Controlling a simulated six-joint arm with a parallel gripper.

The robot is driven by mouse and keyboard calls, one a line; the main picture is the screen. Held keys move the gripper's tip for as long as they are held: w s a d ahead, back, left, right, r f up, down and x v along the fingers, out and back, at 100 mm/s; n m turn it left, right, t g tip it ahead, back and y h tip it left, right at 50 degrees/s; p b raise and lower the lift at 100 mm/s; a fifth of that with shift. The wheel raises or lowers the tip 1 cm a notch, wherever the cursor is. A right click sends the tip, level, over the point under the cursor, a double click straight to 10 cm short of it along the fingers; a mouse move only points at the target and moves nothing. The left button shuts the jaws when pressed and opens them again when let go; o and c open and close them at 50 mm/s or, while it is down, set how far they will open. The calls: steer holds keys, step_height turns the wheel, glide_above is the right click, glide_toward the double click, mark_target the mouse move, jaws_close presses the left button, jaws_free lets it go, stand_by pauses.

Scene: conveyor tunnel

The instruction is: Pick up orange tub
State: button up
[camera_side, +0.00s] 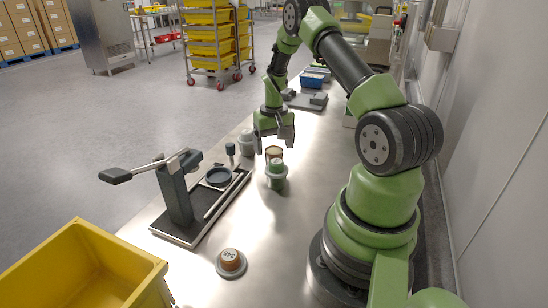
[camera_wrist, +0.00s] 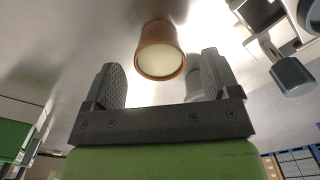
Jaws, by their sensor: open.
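The orange tub (camera_wrist: 160,50), a tapered cup with a pale round face, lies centred ahead of my fingers in the wrist view. In the side view a brownish tub (camera_side: 273,151) stands on the bench just below my gripper (camera_side: 274,141), partly hidden behind a green-and-grey container (camera_side: 277,174). My gripper also shows in the wrist view (camera_wrist: 160,80), with its two dark fingers wide apart and nothing held between them. I cannot tell from these views how far the tub is from the fingertips.
A dark lever press (camera_side: 177,190) sits on a tray at the left. A small orange-topped piece (camera_side: 231,262) lies at the front, near a yellow bin (camera_side: 85,270). The bench is bare to the right of the green-and-grey container.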

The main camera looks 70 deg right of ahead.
steer(key=shift+f, duration=1.35)
steer(key=c, duration=1)
steer(key=shift+c, duration=0.2)
